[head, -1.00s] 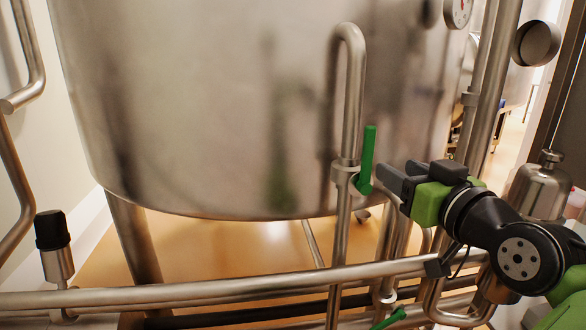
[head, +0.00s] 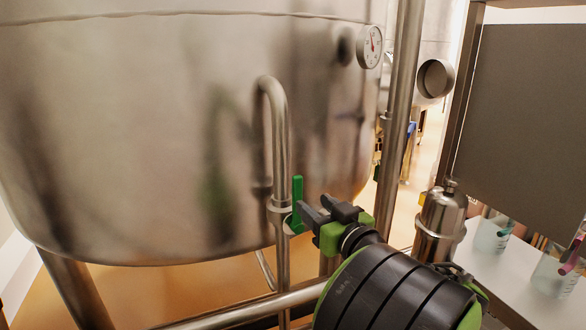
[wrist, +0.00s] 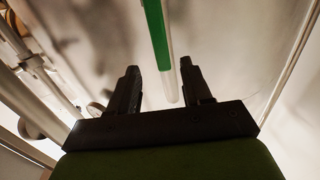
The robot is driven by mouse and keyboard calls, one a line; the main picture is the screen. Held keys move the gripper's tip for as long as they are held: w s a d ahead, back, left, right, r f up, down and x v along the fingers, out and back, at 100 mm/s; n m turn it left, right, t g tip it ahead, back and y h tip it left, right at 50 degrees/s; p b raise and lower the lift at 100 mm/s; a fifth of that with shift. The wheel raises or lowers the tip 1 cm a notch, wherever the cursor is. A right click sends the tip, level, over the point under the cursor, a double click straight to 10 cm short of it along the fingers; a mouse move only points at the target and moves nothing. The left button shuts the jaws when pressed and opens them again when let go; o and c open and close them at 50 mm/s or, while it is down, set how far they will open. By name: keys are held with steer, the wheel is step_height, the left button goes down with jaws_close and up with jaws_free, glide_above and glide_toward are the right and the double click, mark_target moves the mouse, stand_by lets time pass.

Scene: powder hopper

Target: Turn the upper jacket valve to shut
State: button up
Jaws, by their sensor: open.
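The upper jacket valve has a green lever (head: 297,205) that stands upright along a bent vertical steel pipe (head: 281,150) in front of the tank. In the wrist view, the green lever (wrist: 157,35) runs down from the top edge into the space between my two fingers. My gripper (head: 316,207) is open, just right of the lever in the head view. In the wrist view, my gripper (wrist: 160,64) shows a gap on both sides of the lever, and I see no contact. How deep the lever sits between the fingers is unclear.
The large steel tank (head: 150,130) fills the left and back. A horizontal pipe (head: 250,310) crosses below. Beakers (head: 490,235) stand on a white surface at the right.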

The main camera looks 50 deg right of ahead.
mark_target(300, 193)
steer(key=p+x, duration=0.2)
steer(key=x, duration=0.8)
steer(key=shift+a+f, duration=0.1)
steer(key=shift+c, duration=0.3)
jaws_close()
